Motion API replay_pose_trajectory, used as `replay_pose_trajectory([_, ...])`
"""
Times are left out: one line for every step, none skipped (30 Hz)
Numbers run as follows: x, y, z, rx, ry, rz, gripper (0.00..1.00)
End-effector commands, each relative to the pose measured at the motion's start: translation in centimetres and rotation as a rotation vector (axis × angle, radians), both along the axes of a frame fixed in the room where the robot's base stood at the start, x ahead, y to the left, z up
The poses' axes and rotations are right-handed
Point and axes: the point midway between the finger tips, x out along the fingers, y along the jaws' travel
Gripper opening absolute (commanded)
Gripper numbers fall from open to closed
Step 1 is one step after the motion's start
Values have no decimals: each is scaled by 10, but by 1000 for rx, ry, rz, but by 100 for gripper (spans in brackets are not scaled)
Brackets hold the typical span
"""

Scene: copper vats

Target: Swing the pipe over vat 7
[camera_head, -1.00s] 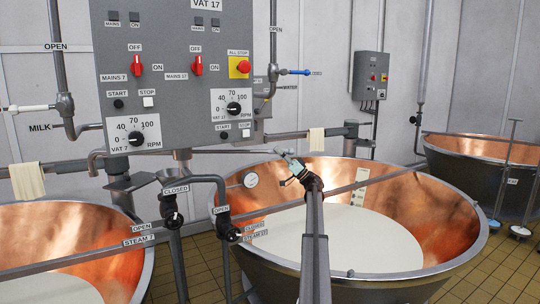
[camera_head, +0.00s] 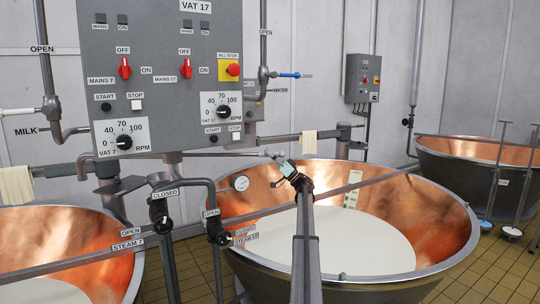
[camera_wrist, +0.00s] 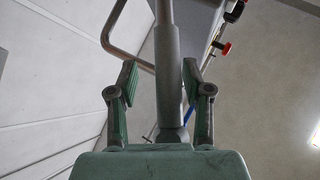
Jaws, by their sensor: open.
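Vat 7 is the copper vat at the lower left (camera_head: 105,240), beside the STEAM 7 label, with white liquid inside. A thin grey pipe (camera_head: 235,154) runs right from below the control panel, its end over the back of the middle vat (camera_head: 440,225). My gripper (camera_head: 283,165) is open at that end. In the wrist view, a grey pipe (camera_wrist: 168,75) runs between the two open green-padded fingers of my gripper (camera_wrist: 165,90), with gaps on both sides. I cannot tell how deep between the fingers it lies.
The control panel (camera_head: 160,110) hangs above and between the two vats. Valves and pipes (camera_head: 160,205) stand between them. A rail (camera_head: 350,185) crosses over the middle vat. Another vat (camera_head: 460,175) stands at the right. Cloths (camera_head: 309,143) hang on pipes behind.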

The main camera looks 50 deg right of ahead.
Motion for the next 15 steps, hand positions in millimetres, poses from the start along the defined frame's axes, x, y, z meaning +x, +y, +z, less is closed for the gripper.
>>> replay_pose_trajectory([-1, 0, -2, 0, 0, 0, 50])
replay_pose_trajectory([-2, -1, -3, 0, 0, 0, 50])
replay_pose_trajectory([-4, -2, -5, 0, 0, 0, 50])
replay_pose_trajectory([-6, -3, -7, -1, 0, -1, 50])
replay_pose_trajectory([-8, -4, -9, -1, 0, -1, 50])
replay_pose_trajectory([-11, -6, -13, 0, 0, -1, 50])
replay_pose_trajectory([-14, -8, -16, 0, 1, -1, 50])
replay_pose_trajectory([-17, -10, -19, 1, 1, -1, 50])
replay_pose_trajectory([-21, -13, -25, 2, 0, -2, 50])
replay_pose_trajectory([-24, -15, -28, 2, 0, -2, 50])
replay_pose_trajectory([-28, -17, -32, 1, 1, -1, 50])
replay_pose_trajectory([-33, -21, -37, 1, 0, -1, 50])
replay_pose_trajectory([-37, -23, -41, 1, 0, -2, 50])
replay_pose_trajectory([-41, -26, -46, 2, 0, -2, 50])
replay_pose_trajectory([-45, -29, -51, 2, 0, -2, 50])
